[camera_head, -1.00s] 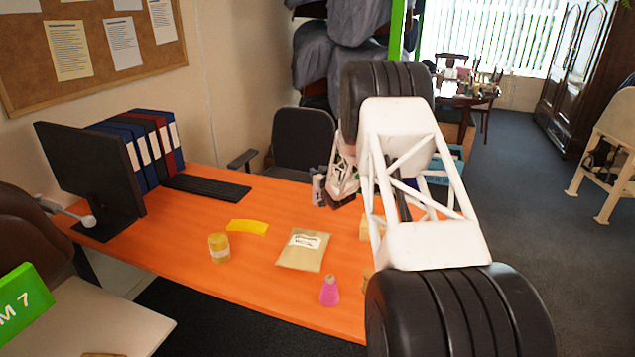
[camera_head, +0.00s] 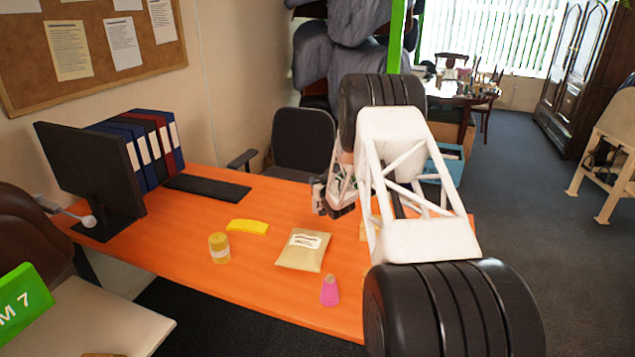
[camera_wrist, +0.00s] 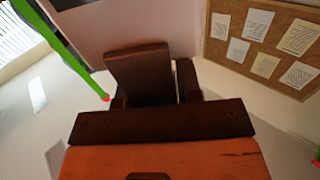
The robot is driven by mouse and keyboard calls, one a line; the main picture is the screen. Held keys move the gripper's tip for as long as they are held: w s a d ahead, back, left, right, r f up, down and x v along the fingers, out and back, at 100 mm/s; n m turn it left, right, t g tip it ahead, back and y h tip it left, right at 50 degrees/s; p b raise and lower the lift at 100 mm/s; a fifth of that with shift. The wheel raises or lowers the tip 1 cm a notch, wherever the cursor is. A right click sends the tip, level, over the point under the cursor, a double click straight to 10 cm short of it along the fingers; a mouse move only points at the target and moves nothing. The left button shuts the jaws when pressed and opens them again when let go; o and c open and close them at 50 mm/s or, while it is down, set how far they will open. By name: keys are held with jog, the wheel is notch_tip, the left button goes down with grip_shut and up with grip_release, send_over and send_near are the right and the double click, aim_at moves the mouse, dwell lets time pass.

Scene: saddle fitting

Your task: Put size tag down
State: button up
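I cannot pick out the size tag with certainty. A green sign reading "M 7" (camera_head: 22,300) shows at the left edge, and a flat yellow piece (camera_head: 247,226) lies on the orange desk (camera_head: 180,245). My gripper (camera_head: 322,198) is at the far right part of the desk, partly hidden by my arm; its fingers are too small to read. In the wrist view, a dark brown upright plate (camera_wrist: 137,72) stands behind a dark bar, with an orange-brown surface below. I cannot tell whether the plate is held.
On the desk are a yellow jar (camera_head: 219,248), a tan packet with a white label (camera_head: 303,250), a pink cone (camera_head: 329,290), a keyboard (camera_head: 207,187), a monitor (camera_head: 90,180) and several binders (camera_head: 150,140). A black chair (camera_head: 303,140) stands behind. My arm hides the desk's right end.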

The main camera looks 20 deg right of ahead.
jog(key=o, duration=0.4)
jog(key=shift+s+r, duration=0.1)
jog(key=shift+r, duration=0.1)
jog(key=shift+s, duration=5.9)
